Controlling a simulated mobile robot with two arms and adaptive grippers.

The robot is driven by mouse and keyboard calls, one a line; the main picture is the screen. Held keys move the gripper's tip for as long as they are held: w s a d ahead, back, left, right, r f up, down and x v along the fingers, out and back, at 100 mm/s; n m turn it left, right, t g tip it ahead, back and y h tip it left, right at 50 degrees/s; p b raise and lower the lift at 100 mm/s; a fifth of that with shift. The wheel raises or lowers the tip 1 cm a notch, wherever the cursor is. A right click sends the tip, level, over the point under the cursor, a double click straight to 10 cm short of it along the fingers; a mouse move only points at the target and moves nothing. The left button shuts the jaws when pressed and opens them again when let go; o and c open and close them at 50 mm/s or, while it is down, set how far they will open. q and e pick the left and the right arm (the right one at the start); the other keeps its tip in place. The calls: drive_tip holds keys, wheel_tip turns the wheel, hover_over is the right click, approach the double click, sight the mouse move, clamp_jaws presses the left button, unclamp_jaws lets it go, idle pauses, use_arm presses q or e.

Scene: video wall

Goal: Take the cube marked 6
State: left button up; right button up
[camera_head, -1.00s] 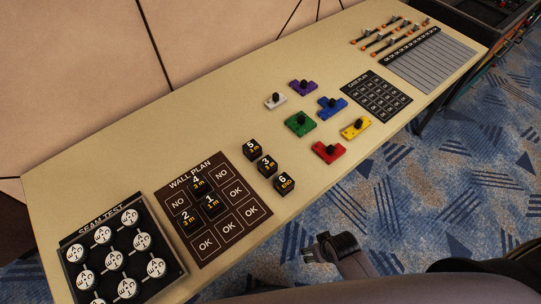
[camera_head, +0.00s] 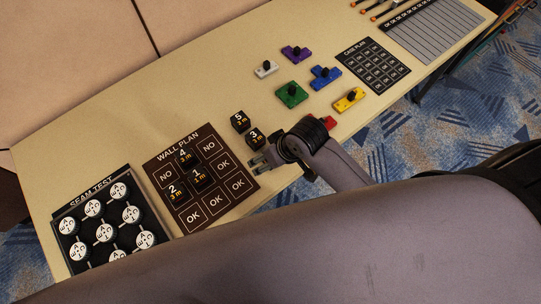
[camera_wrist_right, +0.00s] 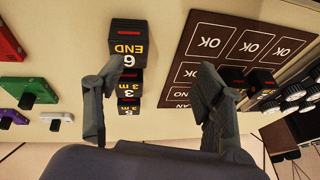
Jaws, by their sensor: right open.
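The black cube marked 6 END (camera_wrist_right: 127,40) shows in the right wrist view at the upper middle left, in line with the cubes marked 3 (camera_wrist_right: 128,86) and 5 (camera_wrist_right: 128,107). My right gripper (camera_wrist_right: 160,72) is open and empty; its left finger overlaps the lower left edge of cube 6, and the right finger stands well apart from it. In the head view my right gripper (camera_head: 258,162) is over the table's front part, near the wall plan board, and its arm hides cube 6. Cubes 5 (camera_head: 240,122) and 3 (camera_head: 255,137) show just behind it. My left gripper is not in view.
The wall plan board (camera_head: 216,201) bears cubes 4, 1 and 2 left of the gripper. The seam test tray (camera_head: 72,252) stands further left. Coloured knobbed pieces, among them a green one (camera_head: 291,95) and a partly hidden red one (camera_head: 329,122), lie to the right.

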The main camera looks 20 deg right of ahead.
drive_tip(key=w+a+r+n+g, duration=0.1)
drive_tip(key=w+a+r+n, duration=0.15)
drive_tip(key=r, duration=0.45)
drive_tip(key=w+d+r+m+g+h+p, duration=0.1)
drive_tip(key=d+r+g+h, duration=0.15)
drive_tip(key=d+r, duration=0.2)
drive_tip(key=shift+h, duration=0.35)
drive_tip(key=f, duration=0.4)
drive_tip(key=f+p, duration=0.1)
drive_tip(key=f, duration=0.7)
drive_tip(key=shift+d+f+p, duration=0.2)
drive_tip(key=shift+d+p, duration=0.1)
drive_tip(key=shift+d, duration=0.05)
drive_tip(key=shift+a+f+p, duration=0.2)
drive_tip(key=shift+f+p, duration=0.15)
drive_tip(key=shift+f, duration=1)
drive_tip(key=shift+a+f+p, duration=0.2)
drive_tip(key=shift+f+p, duration=0.1)
drive_tip(key=shift+f, duration=1)
drive_tip(key=shift+c, duration=0.4)
drive_tip(key=c, duration=1.2)
